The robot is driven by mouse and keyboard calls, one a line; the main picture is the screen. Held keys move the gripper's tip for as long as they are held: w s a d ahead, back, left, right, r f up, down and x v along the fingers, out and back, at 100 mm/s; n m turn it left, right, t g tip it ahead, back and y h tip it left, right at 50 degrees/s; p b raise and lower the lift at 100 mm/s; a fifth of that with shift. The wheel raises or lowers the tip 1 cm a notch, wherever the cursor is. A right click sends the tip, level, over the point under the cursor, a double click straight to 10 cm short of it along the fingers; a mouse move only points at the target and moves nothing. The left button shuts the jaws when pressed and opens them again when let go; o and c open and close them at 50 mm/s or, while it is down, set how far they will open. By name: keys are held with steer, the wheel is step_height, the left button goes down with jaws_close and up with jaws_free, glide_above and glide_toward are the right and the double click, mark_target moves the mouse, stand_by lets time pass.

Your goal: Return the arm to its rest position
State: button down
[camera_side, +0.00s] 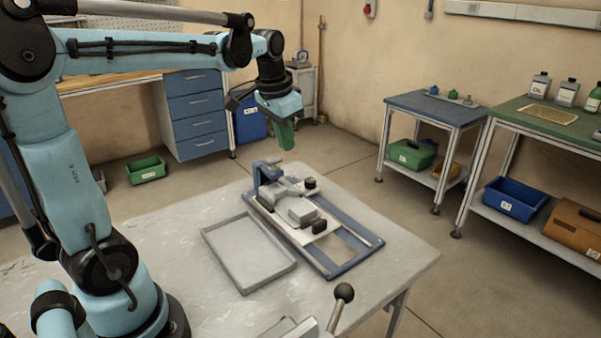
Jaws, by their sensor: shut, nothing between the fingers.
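My gripper (284,135) hangs at the end of my light blue arm, with green fingers pointing down. It is shut and empty. It is in the air above the back of the table, over the far end of a blue-framed fixture (345,262) and apart from it. The fixture carries a blue clamp-like part (266,172), a grey block (303,212) and small black knobs (319,226). No tape reel can be made out clearly.
A shallow grey tray (248,253) lies on the grey table (190,285) left of the fixture. A lever with a black ball knob (343,293) stands at the front edge. Blue drawers (194,103) and side benches (435,104) stand farther back. The air around the gripper is clear.

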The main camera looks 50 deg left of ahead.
steer(key=s+d+f+t, duration=0.4)
steer(key=s+d+f, duration=0.2)
steer(key=d, duration=0.6)
steer(key=s, duration=0.2)
steer(key=shift+s+t+h, duration=0.3)
steer(key=shift+t+h, duration=0.1)
steer(key=c, duration=1.8)
jaws_free()
steer(key=shift+d, duration=0.1)
steer(key=shift+c, duration=0.2)
